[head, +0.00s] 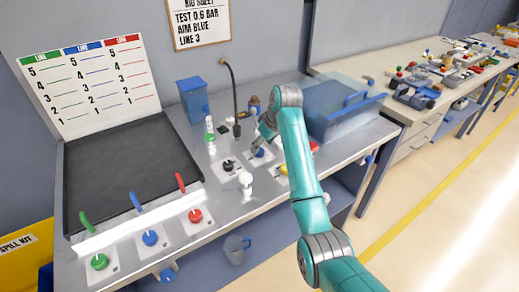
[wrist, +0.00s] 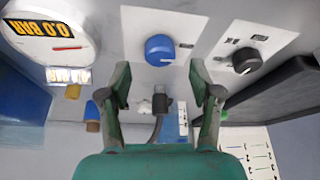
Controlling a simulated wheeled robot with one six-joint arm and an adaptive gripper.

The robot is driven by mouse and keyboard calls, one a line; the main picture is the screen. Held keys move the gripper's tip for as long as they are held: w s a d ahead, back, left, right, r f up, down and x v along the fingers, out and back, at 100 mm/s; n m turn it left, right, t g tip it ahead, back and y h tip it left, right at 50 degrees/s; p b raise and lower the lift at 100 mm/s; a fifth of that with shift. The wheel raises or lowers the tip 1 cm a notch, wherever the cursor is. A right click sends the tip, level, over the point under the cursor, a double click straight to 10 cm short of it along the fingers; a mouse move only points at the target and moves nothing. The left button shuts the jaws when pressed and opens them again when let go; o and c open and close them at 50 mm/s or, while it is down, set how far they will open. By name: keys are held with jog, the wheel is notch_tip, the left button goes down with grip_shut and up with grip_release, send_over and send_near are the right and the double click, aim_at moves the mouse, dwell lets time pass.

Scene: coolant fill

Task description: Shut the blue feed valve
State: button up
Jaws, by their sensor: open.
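A round blue knob (head: 259,153) sits on a white plate on the bench, just beyond a black knob (head: 228,165). In the wrist view the blue knob (wrist: 160,50) is ahead of the fingertips and roughly centred between them, with a gap; the black knob (wrist: 246,61) is to its right. My gripper (head: 264,133) is above the blue knob, and in the wrist view (wrist: 160,82) its two fingers are apart with nothing between them. Another blue knob (head: 149,238) is at the bench front, between a green knob (head: 99,261) and a red knob (head: 195,215). I cannot read the plate labels.
A round gauge (wrist: 48,36) reads 0.0 BAR in the wrist view. A blue bin (head: 193,98), a thin upright spout (head: 233,95) and a blue tank (head: 340,105) stand on the bench near the arm. A dark tray (head: 125,170) fills the left.

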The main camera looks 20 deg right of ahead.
aim_at(260, 150)
jog(key=shift+x, duration=1.95)
jog(key=shift+c, duration=0.2)
jog(key=c, duration=1.1)
